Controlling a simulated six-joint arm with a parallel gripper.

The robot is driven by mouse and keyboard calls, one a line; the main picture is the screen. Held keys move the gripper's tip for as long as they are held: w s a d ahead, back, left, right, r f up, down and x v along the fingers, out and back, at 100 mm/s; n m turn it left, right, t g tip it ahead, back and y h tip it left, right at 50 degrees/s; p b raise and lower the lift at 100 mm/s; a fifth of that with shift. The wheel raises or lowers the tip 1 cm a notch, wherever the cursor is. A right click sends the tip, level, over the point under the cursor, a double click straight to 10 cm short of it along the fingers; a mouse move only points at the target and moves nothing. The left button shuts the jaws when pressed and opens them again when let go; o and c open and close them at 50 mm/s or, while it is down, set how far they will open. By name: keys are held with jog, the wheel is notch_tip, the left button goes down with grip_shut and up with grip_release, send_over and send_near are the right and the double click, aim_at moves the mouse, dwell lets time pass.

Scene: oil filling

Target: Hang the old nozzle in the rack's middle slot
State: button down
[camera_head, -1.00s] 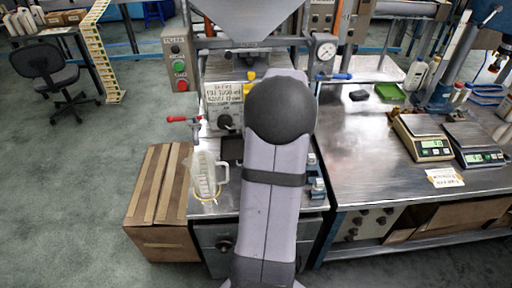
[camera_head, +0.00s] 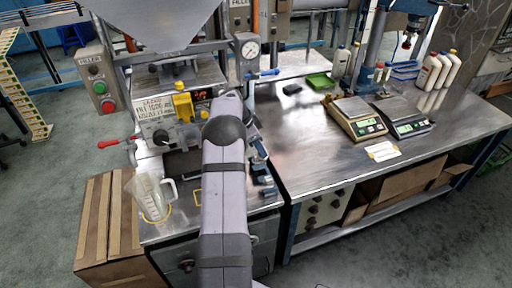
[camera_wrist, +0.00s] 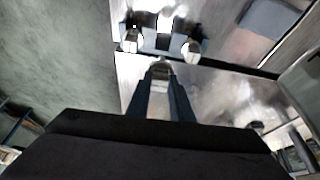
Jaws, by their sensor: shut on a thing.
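In the wrist view my gripper (camera_wrist: 160,92) is shut on a short silvery metal piece, which I take for the old nozzle (camera_wrist: 160,72). The dark blue-grey rack (camera_wrist: 163,40) lies just beyond it, with a shiny nozzle (camera_wrist: 132,42) at its left and another (camera_wrist: 192,48) at its right. The held nozzle is lined up with the space between them. I cannot tell whether it touches the rack. In the head view the rack (camera_head: 264,176) shows beside my arm on the steel bench; my gripper and the held nozzle are hidden by the arm.
A clear measuring jug (camera_head: 152,198) stands at the bench's left corner, above a cardboard box (camera_head: 108,225). The filling machine (camera_head: 165,125) with a red-handled valve (camera_head: 118,143) stands behind. Two scales (camera_head: 355,118) are on the right bench, whose middle is mostly clear.

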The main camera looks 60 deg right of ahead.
jog(key=shift+s+f, duration=0.1)
jog(key=shift+f, duration=0.3)
jog(key=shift+f+b, duration=0.8)
jog(key=shift+f, duration=1)
jog(key=shift+f+b, duration=2)
jog(key=shift+f, duration=0.25)
jog(key=c, duration=1.5)
grip_release()
